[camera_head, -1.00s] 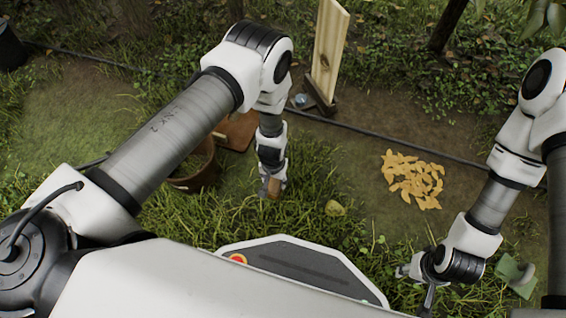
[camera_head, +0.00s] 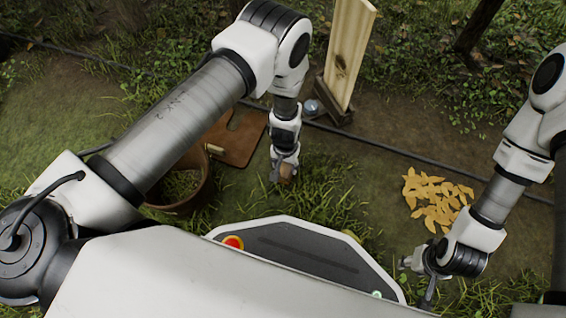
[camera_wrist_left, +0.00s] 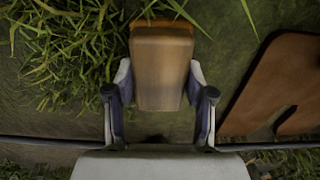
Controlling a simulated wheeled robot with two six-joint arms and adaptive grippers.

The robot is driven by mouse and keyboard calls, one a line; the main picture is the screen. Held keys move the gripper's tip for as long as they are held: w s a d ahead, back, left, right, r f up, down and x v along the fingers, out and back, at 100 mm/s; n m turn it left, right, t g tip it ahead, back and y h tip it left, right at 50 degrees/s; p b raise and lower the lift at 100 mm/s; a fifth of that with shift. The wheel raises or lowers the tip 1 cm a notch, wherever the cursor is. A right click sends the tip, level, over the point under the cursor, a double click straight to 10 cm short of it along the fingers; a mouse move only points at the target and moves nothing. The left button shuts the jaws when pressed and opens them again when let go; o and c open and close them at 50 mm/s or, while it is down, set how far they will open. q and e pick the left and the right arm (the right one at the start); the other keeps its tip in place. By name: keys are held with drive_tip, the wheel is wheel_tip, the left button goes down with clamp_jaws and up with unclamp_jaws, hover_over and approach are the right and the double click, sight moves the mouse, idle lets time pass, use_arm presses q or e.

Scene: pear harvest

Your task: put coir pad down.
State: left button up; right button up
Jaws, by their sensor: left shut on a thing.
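My left gripper (camera_head: 284,178) is shut on a brown, block-shaped thing that I take to be the coir pad (camera_head: 288,170). The left wrist view shows the pad (camera_wrist_left: 162,70) between both fingers, with an orange strip along its far edge. It is over bare ground beside grass; I cannot tell whether it touches the ground. My right gripper (camera_head: 416,279) is low at the right, with its fingers spread apart and nothing seen between them.
A flat brown board with a notch (camera_head: 240,136) lies left of my left gripper. A round brown tub (camera_head: 205,180) stands nearer, partly behind my arm. An upright wooden plank (camera_head: 350,50), a black hose (camera_head: 385,148) and yellow leaves (camera_head: 436,198) lie around. Bare soil is open right of the plank.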

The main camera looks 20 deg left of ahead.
sight(285, 165)
use_arm(q)
drive_tip(key=shift+f, duration=0.15)
drive_tip(key=shift+c, duration=0.5)
drive_tip(key=shift+f, duration=0.2)
drive_tip(key=o, duration=1.1)
use_arm(e)
drive_tip(key=shift+w+f, duration=0.1)
drive_tip(key=shift+f, duration=0.25)
use_arm(q)
wheel_tip(285, 165, up, 8)
drive_tip(key=p, duration=0.8)
drive_tip(key=shift+r, duration=0.1)
use_arm(e)
wheel_tip(285, 165, up, 8)
drive_tip(key=shift+s+a+f, duration=0.15)
drive_tip(key=shift+s+f, duration=0.05)
drive_tip(key=shift+s, duration=0.05)
